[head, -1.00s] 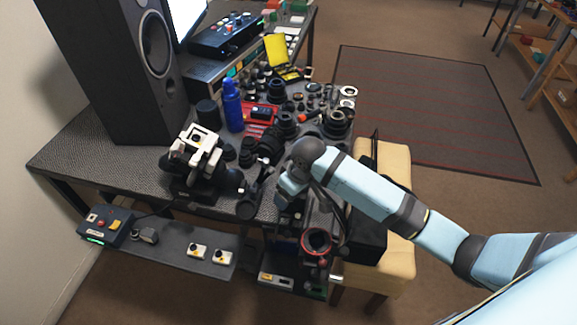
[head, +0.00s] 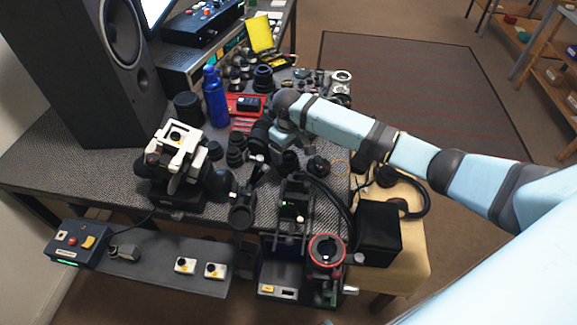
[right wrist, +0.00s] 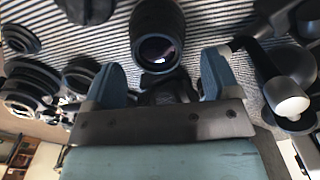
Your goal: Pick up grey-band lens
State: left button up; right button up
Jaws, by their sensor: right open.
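My right gripper (right wrist: 160,76) is open in the right wrist view, with its two blue fingers apart. A dark lens (right wrist: 157,22) stands just beyond the fingertips, roughly centred between them, its glass end facing the camera. I cannot make out a grey band on it, so I cannot tell whether it is the grey-band lens. In the head view my right gripper (head: 284,140) is over the table among the dark lenses, and its wrist hides its fingertips and what is between them. My left gripper is not in view.
Dark lens parts (right wrist: 30,85) crowd the left of the wrist view; a lever with a white knob (right wrist: 291,107) is close on the right. In the head view a blue bottle (head: 215,98), a white-topped device (head: 176,142) and a red-ringed device (head: 326,250) stand around.

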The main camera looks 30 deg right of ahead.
aim_at(289, 156)
jog(key=f, duration=0.5)
jog(key=shift+d+f, duration=0.2)
jog(key=shift+f, duration=0.15)
jog(key=c, duration=0.9)
jog(key=shift+o, duration=0.2)
jog(key=shift+r, duration=0.15)
